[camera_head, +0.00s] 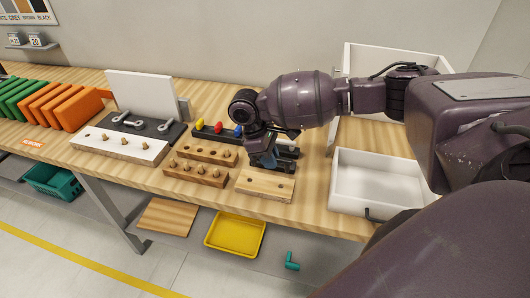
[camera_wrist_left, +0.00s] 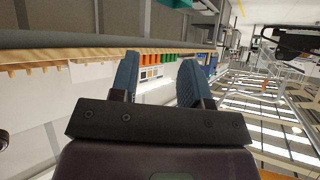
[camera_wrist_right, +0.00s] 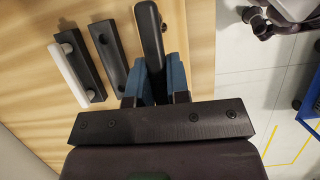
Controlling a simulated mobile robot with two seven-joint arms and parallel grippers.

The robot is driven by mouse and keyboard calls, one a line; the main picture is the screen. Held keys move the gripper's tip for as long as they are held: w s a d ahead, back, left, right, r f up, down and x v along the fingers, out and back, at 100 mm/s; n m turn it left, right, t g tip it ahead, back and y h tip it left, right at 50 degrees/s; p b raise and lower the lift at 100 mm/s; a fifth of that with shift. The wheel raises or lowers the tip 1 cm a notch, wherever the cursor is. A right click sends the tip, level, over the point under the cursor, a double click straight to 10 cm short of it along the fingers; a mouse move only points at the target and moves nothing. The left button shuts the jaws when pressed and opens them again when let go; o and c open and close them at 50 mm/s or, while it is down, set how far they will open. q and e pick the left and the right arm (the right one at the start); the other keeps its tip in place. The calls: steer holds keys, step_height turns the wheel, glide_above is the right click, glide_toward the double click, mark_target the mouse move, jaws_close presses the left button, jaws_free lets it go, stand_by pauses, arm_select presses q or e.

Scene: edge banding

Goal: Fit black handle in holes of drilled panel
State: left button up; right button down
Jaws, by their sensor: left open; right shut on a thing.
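The drilled panel (camera_head: 265,186), a pale wooden block with dark holes in its top, lies near the table's front edge in the head view. My right gripper (camera_head: 265,162) points down just behind it, and partly hides the dark pieces there. In the right wrist view, my right gripper (camera_wrist_right: 159,88) is shut on a long black handle (camera_wrist_right: 149,38), which reaches away beyond the fingertips. Whether it is clear of the table cannot be told. My left gripper (camera_wrist_left: 160,82) is open and empty in the left wrist view; it is outside the head view.
In the right wrist view, a black bar (camera_wrist_right: 108,48) and a white handle (camera_wrist_right: 70,72) lie beside the held handle. Two wooden peg blocks (camera_head: 194,176) stand left of the panel. An open white drawer box (camera_head: 374,200) stands to the right.

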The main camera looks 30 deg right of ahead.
steer(key=shift+w+a+f, duration=0.2)
steer(key=shift+w+a, duration=0.25)
steer(key=shift+a, duration=0.15)
steer(key=shift+w+d+f+b, duration=0.1)
steer(key=shift+d+f+b, duration=0.1)
steer(key=shift+f+b, duration=0.45)
steer(key=shift+b, duration=0.45)
steer(key=shift+f+b, duration=0.55)
steer(key=shift+b, duration=0.2)
steer(key=shift+f+b, duration=0.7)
steer(key=shift+b, duration=0.3)
steer(key=shift+a+f+p, duration=0.1)
steer(key=shift+f+p, duration=0.2)
steer(key=shift+f, duration=0.3)
arm_select(q)
steer(key=f, duration=0.1)
steer(key=w+f, duration=0.1)
steer(key=f, duration=0.1)
steer(key=shift+a+f, duration=0.1)
steer(key=shift+s+f, duration=0.1)
steer(key=shift+r+p, duration=1.1)
steer(key=shift+r, duration=0.15)
arm_select(e)
steer(key=shift+f, duration=0.3)
